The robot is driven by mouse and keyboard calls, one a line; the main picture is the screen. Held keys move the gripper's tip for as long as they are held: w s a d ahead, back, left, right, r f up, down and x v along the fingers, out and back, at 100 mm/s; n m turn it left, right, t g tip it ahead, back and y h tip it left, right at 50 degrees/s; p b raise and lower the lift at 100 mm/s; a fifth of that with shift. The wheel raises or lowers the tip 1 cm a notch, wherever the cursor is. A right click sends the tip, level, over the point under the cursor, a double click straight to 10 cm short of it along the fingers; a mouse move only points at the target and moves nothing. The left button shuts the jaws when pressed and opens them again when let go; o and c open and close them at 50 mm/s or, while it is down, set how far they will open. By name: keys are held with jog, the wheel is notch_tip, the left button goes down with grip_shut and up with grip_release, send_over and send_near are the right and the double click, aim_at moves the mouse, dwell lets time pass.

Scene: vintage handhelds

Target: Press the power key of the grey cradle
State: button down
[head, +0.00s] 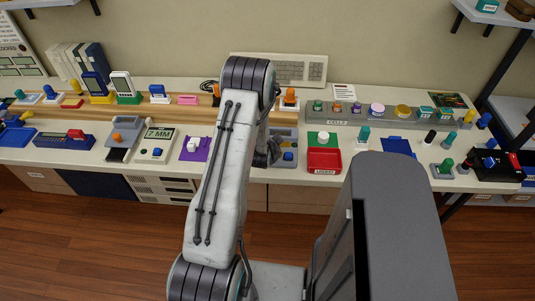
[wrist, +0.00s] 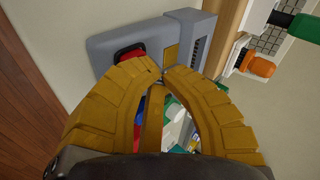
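The grey cradle (head: 291,134) lies on the bench near its front edge, just right of my forearm and partly hidden by it. It has a blue knob (head: 288,156) on its front part. In the wrist view a grey body (wrist: 108,42), which looks like this cradle, carries a red key (wrist: 132,54) in a black surround, partly covered by a finger. Something blue (wrist: 139,132) shows between the fingers. My gripper (wrist: 161,72) has its yellow fingertips together, with nothing seen held between them. The tips appear beside the red key; contact cannot be told.
A red tray (head: 324,160) stands right of the cradle. A purple mat (head: 194,148) with a white piece lies to the left. A grey rack (head: 345,120) of knobs and jars stands behind right. A wooden ledge with several handhelds runs along the back left.

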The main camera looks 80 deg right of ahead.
jog(key=shift+a+r, duration=0.1)
jog(key=shift+r, duration=0.05)
dwell(0.8)
jog(key=shift+r+p, duration=0.85)
jog(key=shift+r, duration=2.2)
